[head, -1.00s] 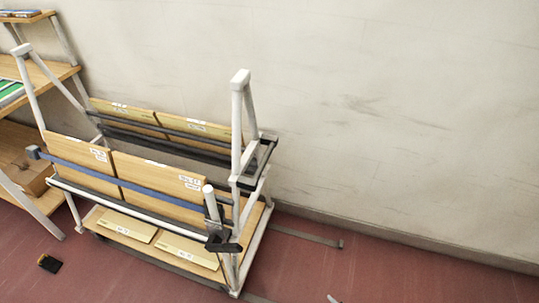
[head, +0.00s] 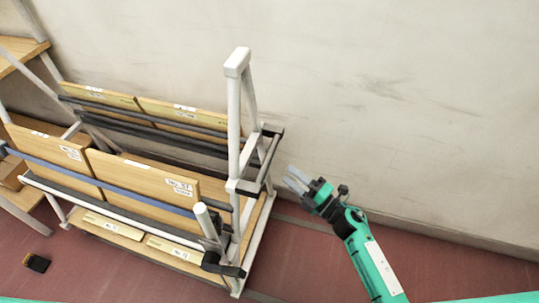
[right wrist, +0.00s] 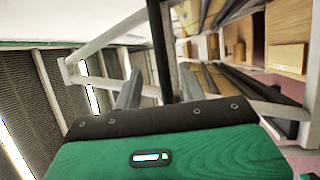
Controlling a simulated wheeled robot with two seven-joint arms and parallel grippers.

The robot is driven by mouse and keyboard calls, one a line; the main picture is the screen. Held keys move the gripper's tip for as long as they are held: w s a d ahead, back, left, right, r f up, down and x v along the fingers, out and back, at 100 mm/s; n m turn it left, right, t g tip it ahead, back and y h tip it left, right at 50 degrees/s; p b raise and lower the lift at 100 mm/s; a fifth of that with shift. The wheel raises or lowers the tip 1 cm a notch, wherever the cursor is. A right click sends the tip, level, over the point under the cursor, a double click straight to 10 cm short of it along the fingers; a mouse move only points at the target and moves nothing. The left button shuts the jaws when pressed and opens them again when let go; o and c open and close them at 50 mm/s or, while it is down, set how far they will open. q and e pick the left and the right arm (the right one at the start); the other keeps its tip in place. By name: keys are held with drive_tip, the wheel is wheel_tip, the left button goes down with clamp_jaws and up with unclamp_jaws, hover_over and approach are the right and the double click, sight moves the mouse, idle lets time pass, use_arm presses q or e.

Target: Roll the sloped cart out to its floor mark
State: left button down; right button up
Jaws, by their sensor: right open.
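The sloped cart (head: 233,120) stands by the wall in the head view, a white tube frame with wooden boards leaning in it and a wooden lower shelf. Its right end has an upright post and two black-trimmed corner brackets. My right gripper (head: 297,180) is open and empty, just right of the cart's far right corner and apart from it in the head view. In the right wrist view, the open fingers (right wrist: 158,92) point towards the cart's pale frame (right wrist: 110,40) and boards; contact cannot be told. My left gripper is out of view. No floor mark is clearly identifiable.
A wooden shelf rack (head: 20,50) stands at the left, close to the cart. A small black and yellow object (head: 37,263) lies on the red floor. Grey strips run along the floor near the cart. The wall (head: 400,110) is close behind; floor at the right is free.

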sight(269, 159)
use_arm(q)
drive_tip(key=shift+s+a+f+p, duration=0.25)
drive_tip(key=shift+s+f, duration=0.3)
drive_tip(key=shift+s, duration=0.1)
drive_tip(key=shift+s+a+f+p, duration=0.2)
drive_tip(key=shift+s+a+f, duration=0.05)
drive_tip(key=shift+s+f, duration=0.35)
use_arm(e)
drive_tip(key=x, duration=0.9)
drive_tip(key=shift+w+a, duration=0.1)
clamp_jaws()
